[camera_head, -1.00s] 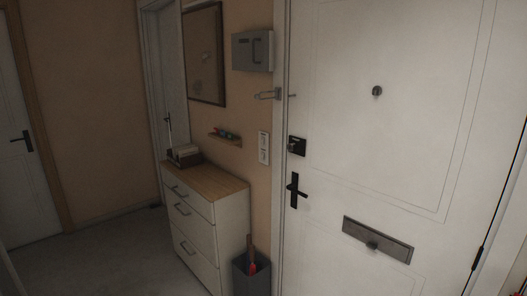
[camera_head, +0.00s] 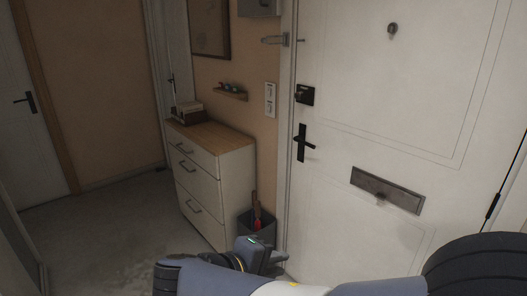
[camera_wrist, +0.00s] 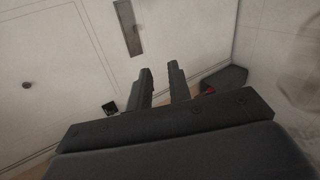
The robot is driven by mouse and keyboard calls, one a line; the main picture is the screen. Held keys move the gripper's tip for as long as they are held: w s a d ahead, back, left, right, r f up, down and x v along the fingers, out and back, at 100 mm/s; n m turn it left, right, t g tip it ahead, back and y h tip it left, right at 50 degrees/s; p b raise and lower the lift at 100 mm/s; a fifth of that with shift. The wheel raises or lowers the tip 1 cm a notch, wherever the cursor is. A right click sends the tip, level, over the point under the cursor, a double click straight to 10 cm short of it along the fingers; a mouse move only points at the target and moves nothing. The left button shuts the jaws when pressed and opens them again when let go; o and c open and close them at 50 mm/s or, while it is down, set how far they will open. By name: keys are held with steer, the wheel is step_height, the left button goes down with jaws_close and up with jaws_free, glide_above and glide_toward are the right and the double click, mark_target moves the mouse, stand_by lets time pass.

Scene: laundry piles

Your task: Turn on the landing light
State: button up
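A white wall plate (camera_head: 270,99) with two stacked switches is on the tan wall, just left of the front door's frame in the head view. It is above and to the right of the dresser. My gripper (camera_head: 268,256) is low in the head view, in front of the grey bin and well below the switch plate. In the wrist view my gripper (camera_wrist: 160,68) has its two fingers apart with nothing between them. I cannot make out the switch plate in the wrist view.
The white front door (camera_head: 385,120) is shut, with a black handle (camera_head: 303,144) and a letter plate (camera_head: 387,190). A white dresser (camera_head: 215,180) and a grey bin (camera_head: 258,226) stand against the wall. Floor at left is clear.

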steer(key=a+t, duration=0.2)
steer(key=a, duration=0.2)
steer(key=a+r+n+t+b, duration=0.1)
steer(key=a, duration=0.3)
steer(key=s+a+r+t+b, duration=0.1)
steer(key=a+t, duration=0.1)
steer(key=a, duration=0.3)
steer(key=shift+r+n+t, duration=0.15)
steer(key=shift+n+t, duration=0.15)
steer(key=shift+n, duration=0.1)
jaws_close()
steer(key=shift+d, duration=0.1)
steer(key=shift+w, duration=0.1)
